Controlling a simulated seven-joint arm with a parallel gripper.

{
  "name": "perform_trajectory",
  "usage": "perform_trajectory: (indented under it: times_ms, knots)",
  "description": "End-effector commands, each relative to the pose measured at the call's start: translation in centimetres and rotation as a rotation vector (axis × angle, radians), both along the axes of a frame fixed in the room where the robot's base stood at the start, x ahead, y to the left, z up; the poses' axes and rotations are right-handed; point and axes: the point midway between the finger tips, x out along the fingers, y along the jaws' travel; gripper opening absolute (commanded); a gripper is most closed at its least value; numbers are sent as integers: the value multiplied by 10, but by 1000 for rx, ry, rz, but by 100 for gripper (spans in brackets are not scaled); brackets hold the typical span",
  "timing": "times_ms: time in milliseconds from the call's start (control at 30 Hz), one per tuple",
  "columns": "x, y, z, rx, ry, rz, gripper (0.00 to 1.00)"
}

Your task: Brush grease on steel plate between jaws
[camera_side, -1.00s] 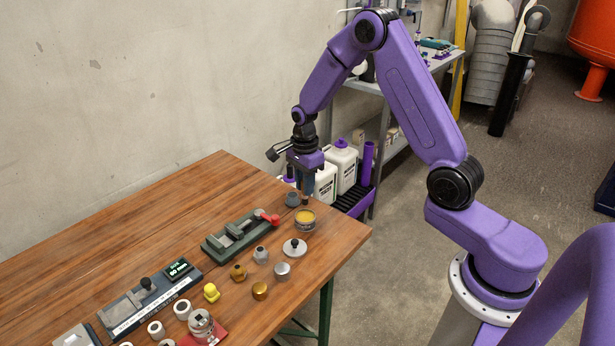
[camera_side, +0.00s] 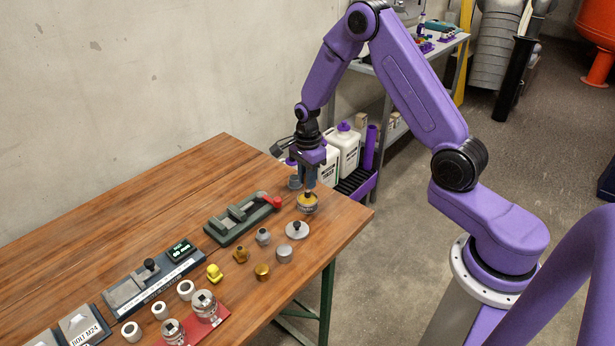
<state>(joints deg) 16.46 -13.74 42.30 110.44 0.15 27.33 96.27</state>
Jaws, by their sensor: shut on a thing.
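My gripper (camera_side: 309,180) is shut on a small brush (camera_side: 308,191), mostly hidden by the fingers. The brush points down, and its tip is at the open grease tin (camera_side: 307,206), which stands near the table's right corner; whether it touches the yellow grease is too small to tell. A dark green vise (camera_side: 238,221) with a red handle lies to the left of the tin. A steel plate between its jaws cannot be made out clearly.
A lid with a black knob (camera_side: 297,230) lies in front of the tin. A grey cup (camera_side: 294,182) stands behind it. Several fittings, including a yellow one (camera_side: 214,274), lie in front of the vise. The wooden table (camera_side: 130,215) is bare behind the vise.

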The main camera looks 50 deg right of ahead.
Motion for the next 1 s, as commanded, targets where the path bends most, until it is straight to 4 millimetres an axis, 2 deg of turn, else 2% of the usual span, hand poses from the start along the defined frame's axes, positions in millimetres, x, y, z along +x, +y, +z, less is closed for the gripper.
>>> perform_trajectory:
  times_ms: [1000]
  knots:
    - [0, 0, -7, 0, 0, 0, 0]
